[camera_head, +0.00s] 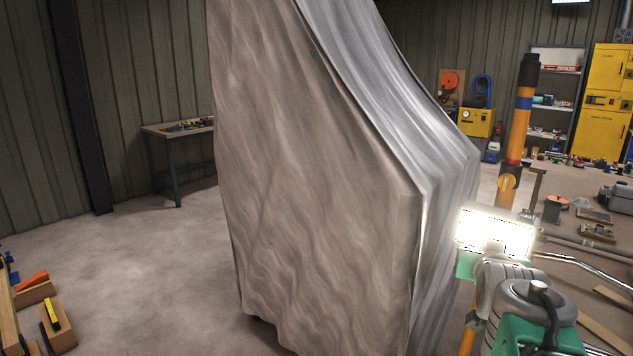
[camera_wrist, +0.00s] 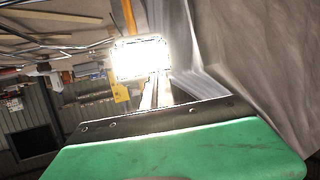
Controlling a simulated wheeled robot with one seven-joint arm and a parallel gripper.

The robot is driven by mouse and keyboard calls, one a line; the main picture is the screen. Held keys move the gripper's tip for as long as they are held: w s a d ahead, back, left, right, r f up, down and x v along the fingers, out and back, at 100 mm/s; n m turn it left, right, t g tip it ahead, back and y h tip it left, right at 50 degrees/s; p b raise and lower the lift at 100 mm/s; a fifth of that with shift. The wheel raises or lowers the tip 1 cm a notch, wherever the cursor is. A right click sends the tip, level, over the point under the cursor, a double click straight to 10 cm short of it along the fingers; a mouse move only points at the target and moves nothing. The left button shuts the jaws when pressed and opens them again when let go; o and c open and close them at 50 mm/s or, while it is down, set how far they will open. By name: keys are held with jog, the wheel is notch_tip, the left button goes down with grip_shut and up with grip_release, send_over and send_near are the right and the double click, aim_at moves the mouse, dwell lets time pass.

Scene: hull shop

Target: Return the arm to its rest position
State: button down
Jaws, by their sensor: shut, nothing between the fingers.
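My arm, green and grey, reaches up into the lower right of the head view, beside a glaring work lamp (camera_head: 495,232). In the wrist view the green-and-black body of my gripper (camera_wrist: 158,82) fills the bottom. Its narrow fingers look close together, shut and empty, against the lamp's glare. The lamp (camera_wrist: 142,58) shows just past the fingertips in that view. Whether fingers and lamp touch cannot be told. In the head view the fingers cannot be made out clearly.
A tall draped sheet (camera_head: 320,180) fills the middle, close left of my arm. An orange-and-black post (camera_head: 520,120) stands behind the lamp. A bench (camera_head: 178,128), yellow cabinet (camera_head: 603,105) and cluttered surface (camera_head: 575,190) lie beyond. Floor at left (camera_head: 130,265) is open.

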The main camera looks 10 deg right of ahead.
jog(key=s+a+f+n+g+y, duration=0.1)
jog(key=a+f+n+g+y, duration=0.2)
jog(key=a+f, duration=0.8)
jog(key=s+a+f+n+g+y, duration=0.4)
jog(key=s+a+f+g, duration=0.4)
jog(key=s+a+f, duration=0.65)
notch_tip(320, 180, up, 9)
jog(key=w+t+p, duration=0.2)
jog(key=p, duration=0.3)
jog(key=shift+d+m+p, duration=0.2)
jog(key=shift+m+p, duration=0.2)
